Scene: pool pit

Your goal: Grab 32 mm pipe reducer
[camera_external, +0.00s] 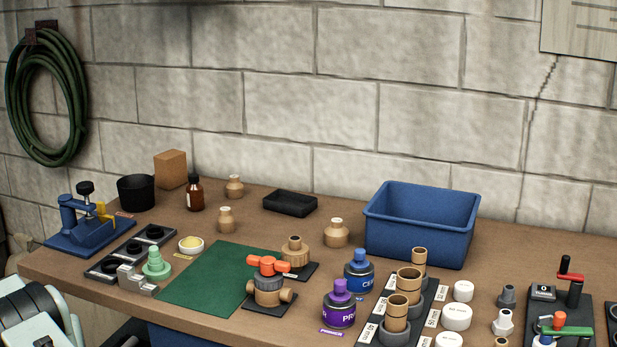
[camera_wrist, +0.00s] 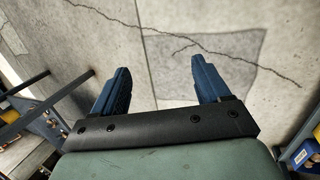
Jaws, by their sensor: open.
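Three tan, bottle-shaped fittings that look like pipe reducers stand upright on the workbench in the external view. One reducer (camera_external: 234,187) is at the back, another reducer (camera_external: 226,220) is in front of it, and a larger reducer (camera_external: 336,234) stands left of the blue bin. I cannot read sizes, so I cannot tell which is 32 mm. My gripper (camera_wrist: 160,68) shows in the wrist view with two blue fingers spread and nothing between them. It faces a cracked concrete surface, away from the reducers. The external view does not show the gripper, only part of my arm at lower left.
The blue bin (camera_external: 415,240) and a black tray (camera_external: 290,203) stand behind. A brown bottle (camera_external: 195,194) is close to the reducers. A valve (camera_external: 268,284), purple can (camera_external: 340,308) and blue can (camera_external: 359,272) stand in front. The green mat (camera_external: 205,283) is mostly clear.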

